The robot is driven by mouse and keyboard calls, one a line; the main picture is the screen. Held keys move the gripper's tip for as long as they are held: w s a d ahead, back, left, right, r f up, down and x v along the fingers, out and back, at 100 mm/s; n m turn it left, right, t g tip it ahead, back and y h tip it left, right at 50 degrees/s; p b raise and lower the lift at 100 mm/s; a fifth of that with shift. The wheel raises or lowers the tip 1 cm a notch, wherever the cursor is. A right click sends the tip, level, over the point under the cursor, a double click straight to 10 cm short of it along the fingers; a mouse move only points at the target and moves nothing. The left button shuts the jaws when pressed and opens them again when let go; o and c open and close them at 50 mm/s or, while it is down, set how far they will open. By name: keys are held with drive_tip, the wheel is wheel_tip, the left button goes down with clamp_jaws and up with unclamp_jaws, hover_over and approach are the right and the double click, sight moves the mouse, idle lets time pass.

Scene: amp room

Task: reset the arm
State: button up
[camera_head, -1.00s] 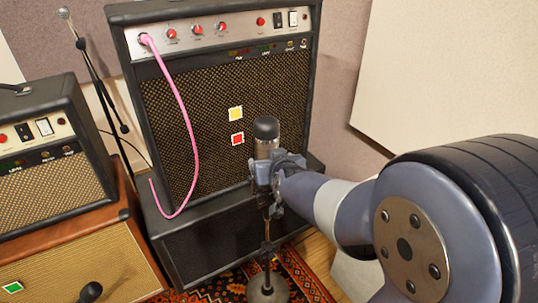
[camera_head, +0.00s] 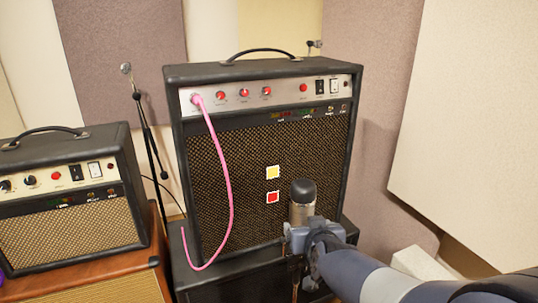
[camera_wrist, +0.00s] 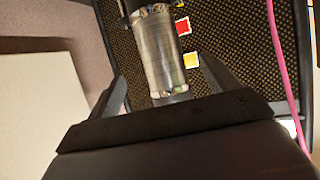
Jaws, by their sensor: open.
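My gripper (camera_head: 305,232) is at the lower part of an upright microphone (camera_head: 302,206) in the head view. In the wrist view my gripper (camera_wrist: 163,70) is open, with one dark finger on each side of the microphone's silver body (camera_wrist: 155,50). Gaps show between the body and the fingers; I cannot tell whether anything touches lower down. My arm (camera_head: 365,272) reaches in from the lower right. The microphone's stand is mostly hidden behind the gripper and below the frame.
A large black amp (camera_head: 255,150) stands behind the microphone, with a pink cable (camera_head: 228,180) and yellow (camera_head: 273,172) and red (camera_head: 272,197) squares on its front. A smaller amp (camera_head: 70,200) and a mic stand (camera_head: 150,135) are left. A pale wall panel (camera_head: 465,130) is right.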

sight(304, 220)
drive_tip(key=b+x, duration=0.2)
drive_tip(key=x, duration=0.7)
drive_tip(key=shift+f, duration=0.1)
drive_tip(key=shift+r, duration=0.2)
